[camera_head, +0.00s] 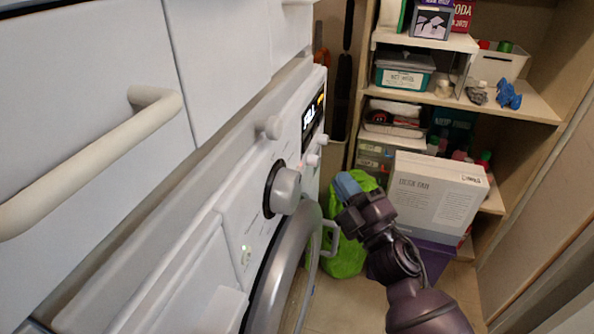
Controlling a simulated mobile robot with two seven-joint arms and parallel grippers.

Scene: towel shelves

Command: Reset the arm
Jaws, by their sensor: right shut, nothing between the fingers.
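My right arm, dark purple-brown, comes in from the bottom right and reaches up and left. Its gripper (346,186) is shut and empty, with blue-grey fingertips pointing up. It is to the right of the washing machine (233,229), and in the picture it overlaps a bright green bag (345,262) behind it. I cannot tell how far the gripper is from the bag. My left gripper is not in view.
The machine's round door (281,265) and its handle are close to my right gripper. White cabinets with a bar handle (95,160) fill the upper left. A shelf unit (541,105) with boxes and bottles stands behind, with a large white box (432,195) low down.

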